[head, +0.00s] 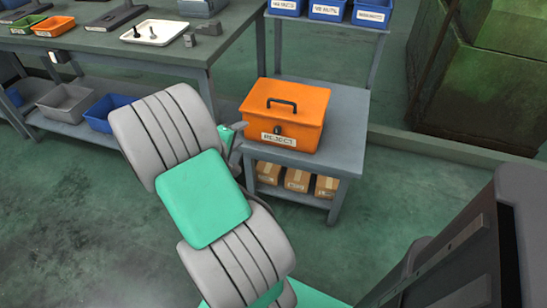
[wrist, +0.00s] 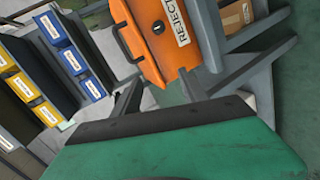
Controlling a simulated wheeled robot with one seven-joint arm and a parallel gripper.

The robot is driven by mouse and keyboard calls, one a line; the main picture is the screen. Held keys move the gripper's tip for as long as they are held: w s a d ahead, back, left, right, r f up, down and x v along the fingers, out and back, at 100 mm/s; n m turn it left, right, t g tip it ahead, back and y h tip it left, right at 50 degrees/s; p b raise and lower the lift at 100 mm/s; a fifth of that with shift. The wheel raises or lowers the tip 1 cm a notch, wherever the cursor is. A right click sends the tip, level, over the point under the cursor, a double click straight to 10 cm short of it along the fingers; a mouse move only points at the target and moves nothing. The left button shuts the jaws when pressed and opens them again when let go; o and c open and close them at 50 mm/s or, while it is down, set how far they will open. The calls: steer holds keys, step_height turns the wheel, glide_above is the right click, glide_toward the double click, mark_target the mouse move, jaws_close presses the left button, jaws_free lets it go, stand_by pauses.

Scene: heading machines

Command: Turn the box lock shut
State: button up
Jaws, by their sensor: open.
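The orange box (head: 300,105) with a black handle on its lid and a REJECT label stands on a small grey table. Its lock (head: 278,130) is a dark round knob on the front face, just above the label. In the wrist view the lock (wrist: 158,27) shows with a short pale mark on it; whether it is turned shut I cannot tell. My gripper (head: 241,136) is left of the box's front in the head view, its fingers partly hidden by my arm. In the wrist view my gripper (wrist: 160,76) is open and empty, its fingers pointing toward the box, apart from the lock.
The grey table (head: 345,125) has cardboard boxes (head: 297,180) on its lower shelf. Blue bins (head: 328,10) stand on a rack behind. A workbench (head: 100,45) with a white tray is at the left. A dark machine (head: 470,240) stands at the right front. Floor between is clear.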

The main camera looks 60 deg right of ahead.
mark_target(276, 132)
steer(key=s+d+f+n+h+b, duration=0.45)
steer(key=s+d+f+n, duration=0.2)
steer(key=f, duration=0.35)
steer(key=shift+n+t, duration=0.3)
steer(key=shift+n, duration=0.35)
steer(key=d, duration=0.5)
steer(key=w+d+b, duration=0.1)
steer(key=d, duration=0.2)
steer(key=shift+r, duration=0.25)
jaws_close()
